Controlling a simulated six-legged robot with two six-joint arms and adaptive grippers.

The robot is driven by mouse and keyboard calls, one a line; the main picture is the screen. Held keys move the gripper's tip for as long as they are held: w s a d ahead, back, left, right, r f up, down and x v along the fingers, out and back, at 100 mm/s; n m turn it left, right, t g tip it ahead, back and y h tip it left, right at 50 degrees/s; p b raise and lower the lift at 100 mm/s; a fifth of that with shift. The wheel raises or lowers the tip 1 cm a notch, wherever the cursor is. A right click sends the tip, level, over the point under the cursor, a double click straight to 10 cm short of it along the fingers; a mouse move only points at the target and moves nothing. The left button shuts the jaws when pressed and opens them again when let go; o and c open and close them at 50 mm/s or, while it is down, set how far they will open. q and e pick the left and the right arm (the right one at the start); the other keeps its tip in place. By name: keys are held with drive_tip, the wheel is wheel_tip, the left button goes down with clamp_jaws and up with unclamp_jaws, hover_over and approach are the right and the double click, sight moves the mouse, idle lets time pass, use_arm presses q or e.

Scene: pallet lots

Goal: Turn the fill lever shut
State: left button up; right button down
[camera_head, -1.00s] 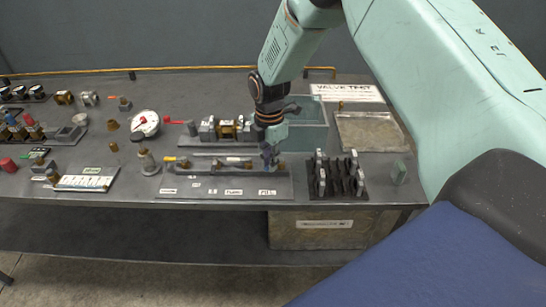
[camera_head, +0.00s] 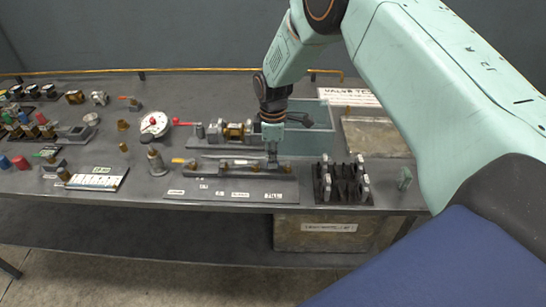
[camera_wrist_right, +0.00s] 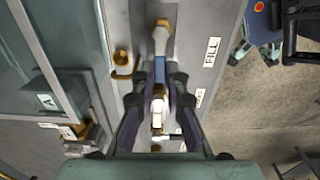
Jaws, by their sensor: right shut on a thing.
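The valve board (camera_head: 215,189) lies along the front of the bench, with a pipe run and a row of small labels. The FILL label (camera_wrist_right: 211,52) shows beside the pipe in the right wrist view. My right gripper (camera_head: 272,160) points down at the right end of this board. In the wrist view its two dark fingers (camera_wrist_right: 158,90) are closed around the blue fill lever (camera_wrist_right: 159,68), which lies roughly along the pipe line. In the head view the gripper hides most of the lever. My left gripper is not in view.
A black rack (camera_head: 341,195) with grey pieces stands just right of the board. A teal bin (camera_head: 318,140) and a shallow tray (camera_head: 375,137) are behind. The bench's front edge is close.

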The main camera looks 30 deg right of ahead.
drive_tip(key=shift+w+m, duration=0.15)
drive_tip(key=shift+m, duration=0.15)
drive_tip(key=c, duration=1.4)
unclamp_jaws()
drive_tip(key=shift+r, duration=4.05)
